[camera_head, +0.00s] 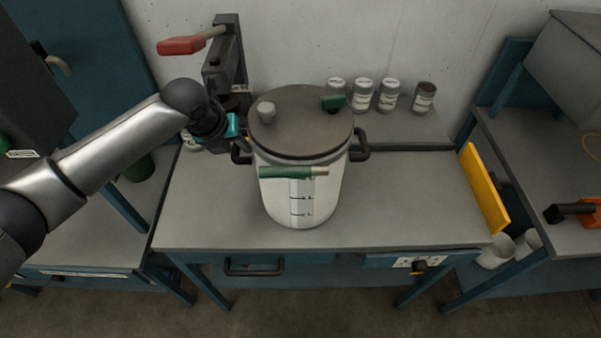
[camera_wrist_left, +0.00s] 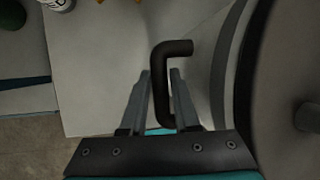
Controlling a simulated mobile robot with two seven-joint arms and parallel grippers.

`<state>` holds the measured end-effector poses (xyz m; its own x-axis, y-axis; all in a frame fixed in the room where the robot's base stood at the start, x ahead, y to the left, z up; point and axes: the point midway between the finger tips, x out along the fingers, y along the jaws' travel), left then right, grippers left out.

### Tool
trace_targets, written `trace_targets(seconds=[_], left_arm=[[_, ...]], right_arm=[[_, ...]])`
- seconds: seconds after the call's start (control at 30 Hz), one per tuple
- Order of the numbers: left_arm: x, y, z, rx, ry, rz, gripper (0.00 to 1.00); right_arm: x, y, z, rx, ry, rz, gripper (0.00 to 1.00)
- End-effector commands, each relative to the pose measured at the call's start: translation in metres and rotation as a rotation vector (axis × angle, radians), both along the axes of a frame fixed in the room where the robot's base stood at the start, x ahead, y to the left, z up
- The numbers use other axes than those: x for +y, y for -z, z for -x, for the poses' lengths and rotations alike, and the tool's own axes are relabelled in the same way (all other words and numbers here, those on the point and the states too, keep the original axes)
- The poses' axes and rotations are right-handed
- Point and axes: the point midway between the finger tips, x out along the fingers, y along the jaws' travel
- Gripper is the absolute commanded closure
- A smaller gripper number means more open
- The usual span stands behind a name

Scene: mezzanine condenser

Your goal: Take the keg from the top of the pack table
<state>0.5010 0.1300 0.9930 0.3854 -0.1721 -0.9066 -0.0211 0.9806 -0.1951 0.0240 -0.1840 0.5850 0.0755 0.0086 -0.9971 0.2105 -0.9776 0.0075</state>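The keg (camera_head: 313,196) is a pale upright vessel with dark level marks and a grey-brown lid (camera_head: 300,122). It stands on the grey top of the pack table (camera_head: 405,215), near the middle, with a black handle on each side. My left gripper (camera_head: 237,143) is at the keg's left handle. In the left wrist view my left gripper (camera_wrist_left: 160,75) has its two fingers on either side of the black handle (camera_wrist_left: 160,85). A narrow gap seems to show beside the handle, so the fingers look open around it. My right gripper is not in view.
Several small labelled jars (camera_head: 362,95) stand behind the keg on a ledge. A dark post with a red-handled lever (camera_head: 182,45) rises at the back left. A yellow panel (camera_head: 483,187) stands at the table's right edge. The table's front and right are clear.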

Motion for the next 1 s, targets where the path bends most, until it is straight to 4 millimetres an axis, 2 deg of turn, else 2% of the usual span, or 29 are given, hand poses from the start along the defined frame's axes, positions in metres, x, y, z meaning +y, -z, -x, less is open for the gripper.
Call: trace_targets(seconds=[0.1, 0.2, 0.47, 0.73, 1.0], left_arm=[[-0.003, 0.014, -0.006, 0.0, -0.001, 0.0, 0.7], [-0.004, 0.02, -0.008, -0.001, 0.0, 0.0, 0.7], [-0.004, 0.021, -0.009, -0.002, 0.001, 0.0, 0.7], [-0.004, 0.021, -0.009, -0.002, 0.001, 0.0, 0.98], [-0.004, 0.021, -0.009, -0.002, 0.001, 0.0, 1.0]], right_arm=[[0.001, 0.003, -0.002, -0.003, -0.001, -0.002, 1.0], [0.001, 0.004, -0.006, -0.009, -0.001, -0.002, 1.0], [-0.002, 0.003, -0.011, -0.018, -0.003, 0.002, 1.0], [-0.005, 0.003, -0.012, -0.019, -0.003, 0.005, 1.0], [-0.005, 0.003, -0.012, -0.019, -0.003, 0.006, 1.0]])
